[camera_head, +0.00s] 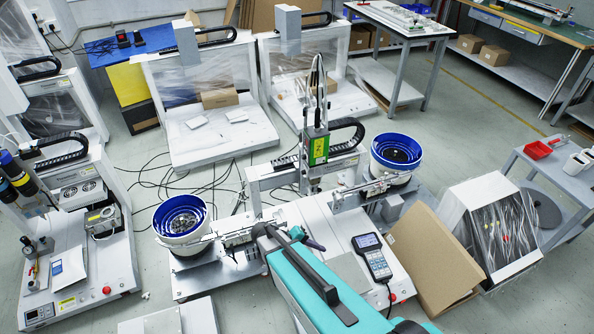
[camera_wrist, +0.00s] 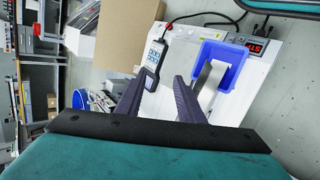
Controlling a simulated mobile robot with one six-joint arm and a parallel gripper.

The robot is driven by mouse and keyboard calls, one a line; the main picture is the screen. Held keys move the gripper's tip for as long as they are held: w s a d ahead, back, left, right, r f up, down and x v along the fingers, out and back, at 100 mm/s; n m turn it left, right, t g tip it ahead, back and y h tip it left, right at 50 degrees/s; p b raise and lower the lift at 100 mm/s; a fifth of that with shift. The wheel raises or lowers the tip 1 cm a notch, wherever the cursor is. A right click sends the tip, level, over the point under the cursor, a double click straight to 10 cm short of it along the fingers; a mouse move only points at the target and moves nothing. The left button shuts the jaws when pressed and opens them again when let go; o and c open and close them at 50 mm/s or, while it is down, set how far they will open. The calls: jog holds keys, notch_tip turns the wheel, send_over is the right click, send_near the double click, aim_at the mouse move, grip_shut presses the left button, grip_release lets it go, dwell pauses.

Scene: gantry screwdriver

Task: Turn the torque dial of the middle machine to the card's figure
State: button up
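The middle machine (camera_head: 335,218) has a white base and a gantry carrying a green screwdriver unit (camera_head: 318,150). I cannot make out a torque dial in either view. I cannot make out a card with a figure on the middle machine. My gripper (camera_head: 311,239) is over the front of this machine's base, with its teal arm running to the lower right.
White-and-blue feeder bowls stand left (camera_head: 182,220) and right (camera_head: 397,155) of the gantry. A cardboard sheet (camera_head: 432,258) leans at the right. The wrist view shows a blue bin (camera_wrist: 233,57) and a red-digit display (camera_wrist: 256,47). Another machine (camera_head: 75,270) stands at left.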

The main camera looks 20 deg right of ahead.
aim_at(304, 157)
jog(key=w+t+h+b, duration=0.2)
jog(key=w+h+b, duration=0.1)
jog(key=w+b, duration=0.55)
jog(key=w+a+r+m+t+h+b, duration=0.1)
jog(key=w+a+r+t+h+b, duration=0.2)
jog(key=w+r+b, duration=0.3)
jog(key=w+a+r+m+t+h+b, duration=0.2)
jog(key=w+r+b, duration=0.5)
jog(key=w, duration=0.6)
jog(key=shift+w+a+t+h+b, duration=0.3)
jog(key=shift+a+t+h+b, duration=0.35)
jog(key=shift+a+h, duration=0.4)
jog(key=shift+d, duration=0.15)
jog(key=b+x, duration=0.2)
jog(key=x, duration=1.1)
jog(key=shift+d+r, duration=0.2)
jog(key=shift+d, duration=0.1)
jog(key=shift+w, duration=0.15)
jog(key=shift+c, duration=0.3)
grip_shut()
jog(key=shift+a, duration=0.15)
